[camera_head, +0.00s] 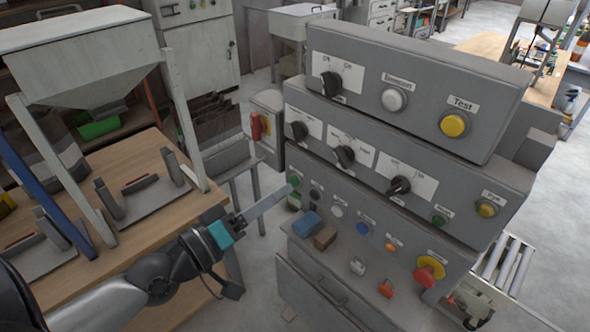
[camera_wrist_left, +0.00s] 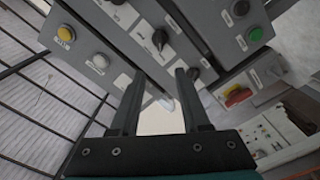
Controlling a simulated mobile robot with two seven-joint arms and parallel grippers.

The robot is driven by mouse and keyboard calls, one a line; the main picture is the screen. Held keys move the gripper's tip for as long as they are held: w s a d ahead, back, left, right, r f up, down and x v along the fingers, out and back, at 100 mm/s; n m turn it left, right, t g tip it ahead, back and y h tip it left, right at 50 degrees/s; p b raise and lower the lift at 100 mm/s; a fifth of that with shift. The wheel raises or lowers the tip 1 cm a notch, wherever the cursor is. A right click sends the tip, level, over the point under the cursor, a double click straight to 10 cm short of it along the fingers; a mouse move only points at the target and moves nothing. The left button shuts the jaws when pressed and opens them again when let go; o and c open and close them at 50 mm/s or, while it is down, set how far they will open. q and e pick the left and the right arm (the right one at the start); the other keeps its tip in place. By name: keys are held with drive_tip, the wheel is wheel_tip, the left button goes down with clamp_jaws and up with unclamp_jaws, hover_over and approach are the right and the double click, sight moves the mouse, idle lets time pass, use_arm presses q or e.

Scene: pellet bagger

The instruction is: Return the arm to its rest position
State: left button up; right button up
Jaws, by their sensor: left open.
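My left arm (camera_head: 115,290) reaches in from the lower left of the head view. Its gripper (camera_head: 284,188), with a teal band, points at the lower left edge of the grey control panel (camera_head: 300,215), close to a green button (camera_head: 294,181). I cannot tell from the head view whether the fingertips touch the panel. In the left wrist view the two dark fingers (camera_wrist_left: 158,76) stand apart with nothing held between them, and the panel's knobs and buttons lie beyond the tips. My right gripper is not in view.
The panel carries black rotary switches (camera_head: 332,84), a yellow Test button (camera_head: 454,124) and a red mushroom button (camera_head: 429,271). A blue block (camera_head: 306,224) and brown block (camera_head: 325,237) lie on its ledge. A wooden table (camera_head: 135,215) with a hopper (camera_head: 90,60) stands left.

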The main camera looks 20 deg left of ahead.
use_arm(q)
drive_tip(key=s+a+f+m+g+y+b, duration=0.1)
drive_tip(key=s+a+f+g+y+b, duration=0.15)
drive_tip(key=f, duration=1.05)
drive_tip(key=s+a+f+m+g+y+b, duration=0.1)
drive_tip(key=s+a+f+g+b, duration=0.15)
drive_tip(key=f, duration=1.15)
drive_tip(key=s+a+f+g+y+b, duration=0.2)
drive_tip(key=a+f, duration=0.1)
drive_tip(key=f, duration=1)
drive_tip(key=s+d+f+m+g+b, duration=0.2)
drive_tip(key=s+d+f+m+g, duration=0.1)
drive_tip(key=s+f, duration=0.9)
drive_tip(key=s+d+f+m+g+b, duration=0.3)
drive_tip(key=s+d+f+g, duration=0.3)
drive_tip(key=s+f, duration=0.7)
drive_tip(key=shift+s+d+m+y, duration=0.2)
drive_tip(key=shift+d+m+y, duration=0.2)
drive_tip(key=shift+d, duration=0.15)
